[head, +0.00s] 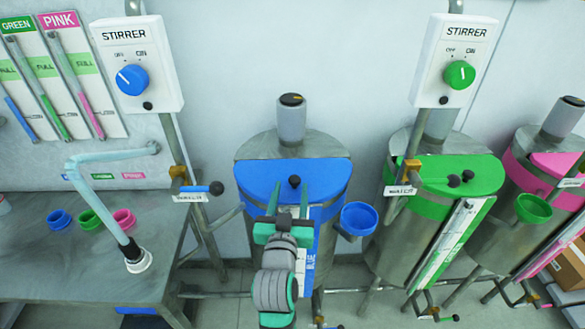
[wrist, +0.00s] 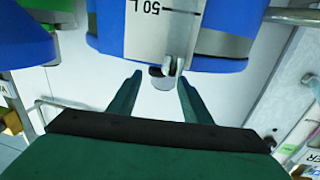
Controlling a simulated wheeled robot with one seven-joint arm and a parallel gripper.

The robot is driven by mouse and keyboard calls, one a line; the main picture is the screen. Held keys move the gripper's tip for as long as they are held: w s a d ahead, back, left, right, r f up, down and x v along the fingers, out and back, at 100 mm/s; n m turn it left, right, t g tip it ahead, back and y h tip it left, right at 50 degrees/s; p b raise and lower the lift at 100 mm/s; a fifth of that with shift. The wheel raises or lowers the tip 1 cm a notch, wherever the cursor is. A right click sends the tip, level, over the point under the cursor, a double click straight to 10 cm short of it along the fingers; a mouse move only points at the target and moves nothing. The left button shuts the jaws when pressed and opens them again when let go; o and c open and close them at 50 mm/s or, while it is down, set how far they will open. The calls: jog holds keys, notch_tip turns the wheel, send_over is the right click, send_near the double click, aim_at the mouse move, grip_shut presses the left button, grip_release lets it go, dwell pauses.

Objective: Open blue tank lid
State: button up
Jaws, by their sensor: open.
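The blue tank (head: 330,208) stands in the middle of the head view, a grey metal drum with a blue band. Its blue lid (head: 262,178) lies flat and closed on the front half of the top, with a small black knob (head: 294,181) on it. My gripper (head: 292,200) is open and empty, in front of the tank with its fingertips near the lid's front edge, just short of the knob in the picture. In the wrist view, my gripper (wrist: 160,85) points toward the tank's white level scale (wrist: 160,25) marked 50 L and a metal fitting (wrist: 165,75).
A blue funnel (head: 359,218) sticks out right of the tank. A blue-handled water valve (head: 215,188) is at its left. The green tank (head: 440,185) and pink tank (head: 550,165) stand to the right. A metal table (head: 60,265) with coloured cups is at left.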

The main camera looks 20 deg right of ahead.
aim_at(294, 175)
jog(key=x, duration=0.8)
jog(key=shift+s+d, duration=0.25)
jog(key=shift+d, duration=0.05)
jog(key=shift+w+d, duration=0.15)
jog(key=shift+w, duration=0.35)
jog(key=shift+w, duration=0.15)
jog(key=c, duration=0.8)
jog(key=shift+f, duration=0.1)
grip_shut()
